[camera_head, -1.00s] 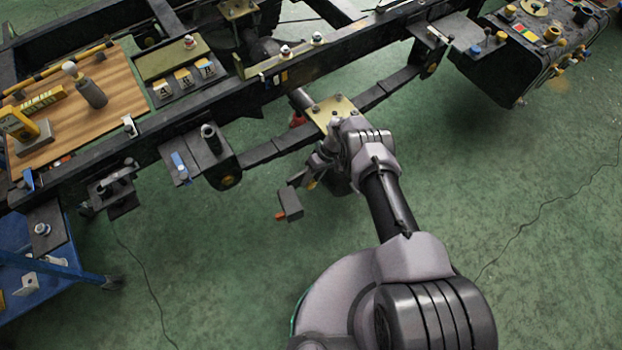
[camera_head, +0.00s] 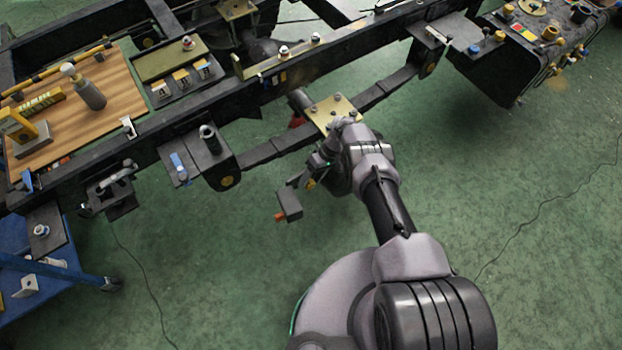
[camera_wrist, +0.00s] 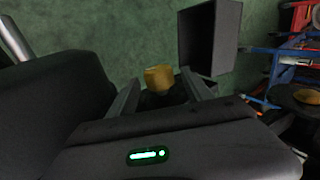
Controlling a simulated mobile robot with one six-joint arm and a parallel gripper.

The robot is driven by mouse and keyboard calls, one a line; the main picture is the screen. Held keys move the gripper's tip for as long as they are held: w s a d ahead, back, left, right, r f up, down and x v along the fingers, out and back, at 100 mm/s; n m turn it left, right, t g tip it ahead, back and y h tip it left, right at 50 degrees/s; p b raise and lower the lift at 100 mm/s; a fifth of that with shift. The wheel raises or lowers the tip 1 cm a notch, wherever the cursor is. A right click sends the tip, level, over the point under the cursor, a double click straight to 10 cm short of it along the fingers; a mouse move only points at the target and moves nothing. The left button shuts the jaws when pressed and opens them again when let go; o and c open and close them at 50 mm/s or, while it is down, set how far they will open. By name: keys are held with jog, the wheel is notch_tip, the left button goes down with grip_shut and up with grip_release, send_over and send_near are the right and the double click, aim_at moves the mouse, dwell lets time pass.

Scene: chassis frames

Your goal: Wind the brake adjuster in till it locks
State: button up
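A yellow-brass knob (camera_wrist: 158,78), which looks like the brake adjuster, sits just beyond my fingertips in the wrist view, on a dark base mostly hidden by my gripper.
The chassis rail (camera_head: 270,98) and a leaf spring (camera_head: 265,153) run above and behind my wrist. A brass plate (camera_head: 333,112) lies close to it. A blue cart (camera_head: 45,285) is at lower left.

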jog(key=p+v, duration=0.4)
jog(key=v, duration=1.3)
jog(key=shift+r, duration=0.2)
